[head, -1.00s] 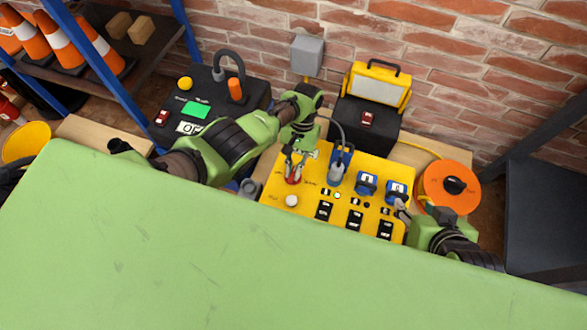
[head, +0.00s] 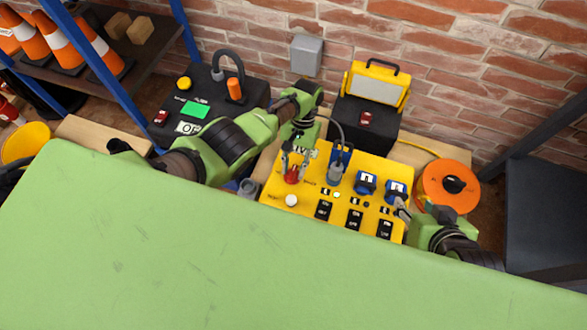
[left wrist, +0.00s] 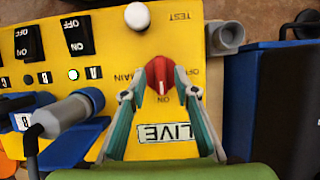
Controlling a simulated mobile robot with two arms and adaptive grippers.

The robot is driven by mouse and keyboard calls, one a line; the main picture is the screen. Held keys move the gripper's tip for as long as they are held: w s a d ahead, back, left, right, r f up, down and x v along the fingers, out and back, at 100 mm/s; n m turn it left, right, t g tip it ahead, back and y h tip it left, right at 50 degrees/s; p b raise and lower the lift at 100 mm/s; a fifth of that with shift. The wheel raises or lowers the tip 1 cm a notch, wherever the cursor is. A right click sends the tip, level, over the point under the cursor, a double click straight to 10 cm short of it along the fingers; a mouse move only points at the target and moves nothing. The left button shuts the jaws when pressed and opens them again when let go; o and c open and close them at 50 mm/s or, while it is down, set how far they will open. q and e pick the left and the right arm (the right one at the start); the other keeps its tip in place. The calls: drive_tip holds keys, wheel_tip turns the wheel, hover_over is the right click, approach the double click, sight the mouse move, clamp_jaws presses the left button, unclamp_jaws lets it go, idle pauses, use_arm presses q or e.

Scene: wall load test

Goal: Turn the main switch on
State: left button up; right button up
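The main switch is a red knob (head: 292,175) on the yellow panel (head: 274,194). It also shows in the left wrist view (left wrist: 159,76), with a white mark at its lower end and ON and OFF lettering nearby. My left gripper (head: 294,165) is at the knob; in the left wrist view its fingertips (left wrist: 160,95) stand apart on either side, with gaps to the knob. A LIVE label (left wrist: 167,132) shows between the fingers. A small lamp (left wrist: 73,75) is lit green-white. My right gripper (head: 401,207) is at the panel's right edge; its opening is unclear.
A grey-blue plug (head: 335,173) with a cable sits right of the knob, close to my left gripper. Blue sockets (head: 366,183), a white button (head: 291,200) and several black rocker switches share the panel. An orange reel (head: 449,187) stands right, and a black box (head: 217,102) left.

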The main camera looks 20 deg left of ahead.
use_arm(q)
drive_tip(key=v, duration=1.1)
drive_tip(key=shift+s, duration=0.1)
